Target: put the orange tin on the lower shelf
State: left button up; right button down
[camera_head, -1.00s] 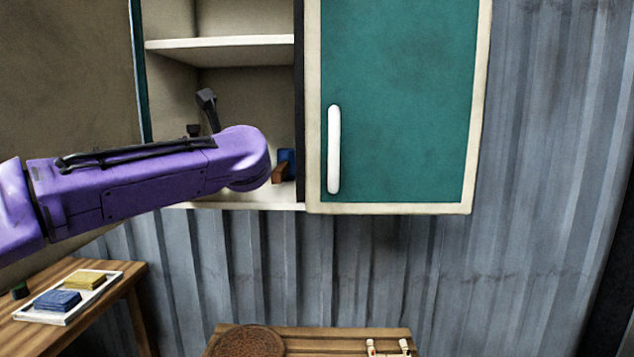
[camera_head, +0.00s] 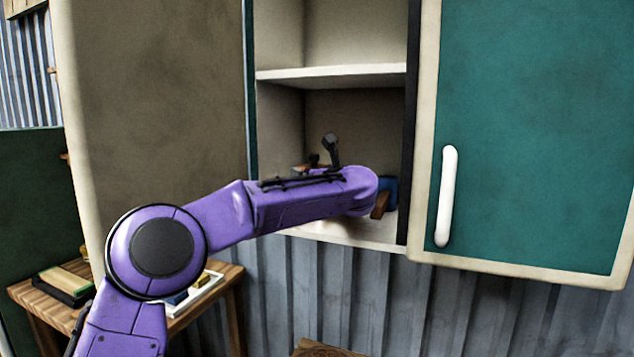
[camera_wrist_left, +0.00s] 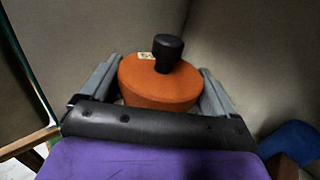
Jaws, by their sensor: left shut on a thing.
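The orange tin (camera_wrist_left: 160,88), round with a black knob on its lid, is between the two fingers of my left gripper (camera_wrist_left: 163,75) in the left wrist view. The fingers are shut on its sides. In the head view my left arm reaches into the open cabinet, across the lower shelf (camera_head: 340,229), below the middle shelf board (camera_head: 330,74). The tin is mostly hidden behind the arm there. I cannot tell whether its base touches the shelf. My right gripper is not in view.
A blue object (camera_head: 389,191) and a brown block (camera_head: 380,205) stand on the lower shelf at the right, close to my arm. They are partly hidden. A closed green door (camera_head: 540,130) with a white handle is to the right. A wooden table (camera_head: 225,280) stands below left.

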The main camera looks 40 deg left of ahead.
pick_arm(q)
jog(key=shift+w+a+f, duration=0.15)
jog(key=shift+w+f, duration=0.1)
jog(key=shift+f, duration=0.05)
jog(key=f+p, duration=0.1)
jog(key=f, duration=0.1)
jog(key=w+f, duration=0.1)
jog(key=shift+f+p, duration=0.35)
jog(key=shift+p, duration=0.05)
jog(key=shift+s+f, duration=0.1)
jog(key=shift+f, duration=0.05)
jog(key=shift+s, duration=0.15)
